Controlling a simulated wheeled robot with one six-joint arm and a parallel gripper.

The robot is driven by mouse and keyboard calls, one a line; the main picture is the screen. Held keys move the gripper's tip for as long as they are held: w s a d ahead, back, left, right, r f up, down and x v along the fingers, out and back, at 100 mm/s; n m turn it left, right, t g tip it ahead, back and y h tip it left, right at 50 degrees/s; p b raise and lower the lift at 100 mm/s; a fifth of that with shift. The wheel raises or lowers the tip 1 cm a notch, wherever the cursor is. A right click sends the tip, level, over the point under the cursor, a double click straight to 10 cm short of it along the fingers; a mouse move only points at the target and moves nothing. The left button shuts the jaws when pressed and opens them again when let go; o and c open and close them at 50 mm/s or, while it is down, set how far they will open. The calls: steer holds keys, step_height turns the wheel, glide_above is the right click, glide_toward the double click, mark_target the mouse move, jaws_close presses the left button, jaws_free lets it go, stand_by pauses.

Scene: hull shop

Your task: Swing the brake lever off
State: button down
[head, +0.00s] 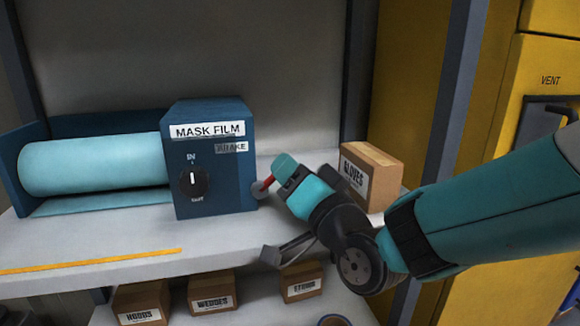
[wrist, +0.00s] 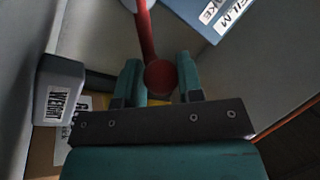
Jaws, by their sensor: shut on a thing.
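The blue mask film unit (head: 210,160) stands on the shelf with a light teal film roll (head: 95,163) on its left. Its front has a BRAKE label and a dark knob. The red brake lever (head: 264,184) sticks out from a round grey hub on the unit's right side. My gripper (head: 284,172) is at the lever and hides its end in the head view. In the wrist view, the red lever (wrist: 145,35) runs down to a round red end between the two teal fingers of my gripper (wrist: 160,80), which is shut on it.
A GLOVES carton (head: 370,172) stands on the shelf just right of my gripper. A grey block marked WEIGHT (wrist: 60,90) shows at left in the wrist view. Cartons (head: 212,293) sit on the lower shelf. A yellow cabinet (head: 500,110) and a dark post stand at right.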

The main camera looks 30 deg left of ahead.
steer(key=shift+f, duration=0.2)
steer(key=shift+w+d+f+m+t+p, duration=0.2)
steer(key=shift+m+t+p, duration=0.2)
steer(key=shift+m+p, duration=0.25)
steer(key=shift+r, duration=0.1)
steer(key=c, duration=0.8)
jaws_free()
steer(key=shift+s+d+f+b, duration=0.15)
steer(key=shift+d+f+b, duration=0.15)
steer(key=shift+b, duration=0.3)
steer(key=b+v, duration=0.7)
steer(key=v, duration=0.1)
steer(key=b+v, duration=0.7)
steer(key=v, duration=0.1)
steer(key=shift+s+d+r, duration=0.15)
steer(key=shift+s+d, duration=0.05)
